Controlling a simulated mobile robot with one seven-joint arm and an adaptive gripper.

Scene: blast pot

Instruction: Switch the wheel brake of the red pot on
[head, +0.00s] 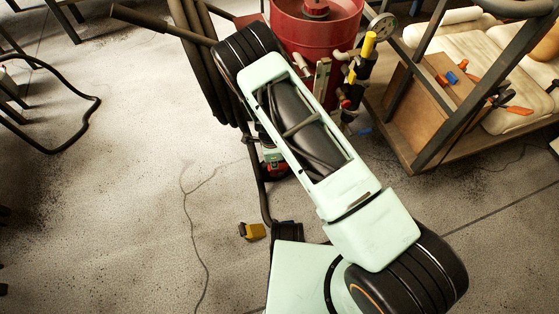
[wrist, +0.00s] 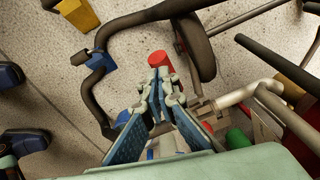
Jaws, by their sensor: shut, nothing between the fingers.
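The red pot (head: 318,35) stands at the top of the head view, partly hidden by my arm. In the wrist view, my gripper (wrist: 161,78) is shut and empty, with its fingertips together. A short red cylindrical piece (wrist: 160,60) lies just beyond the fingertips; I cannot tell whether they touch it. It may be the brake's handle, but its on or off position is unclear. A dark wheel (wrist: 196,48) is right beside it. In the head view, my gripper is mostly hidden behind my arm, and a small red part (head: 276,169) shows near it.
A bent black tube (wrist: 92,85) curves left of my fingers. Pipes and valves (wrist: 265,100) crowd the right. A yellow object (head: 253,231) lies on the floor. A cart (head: 405,125) with loose items stands right of the pot.

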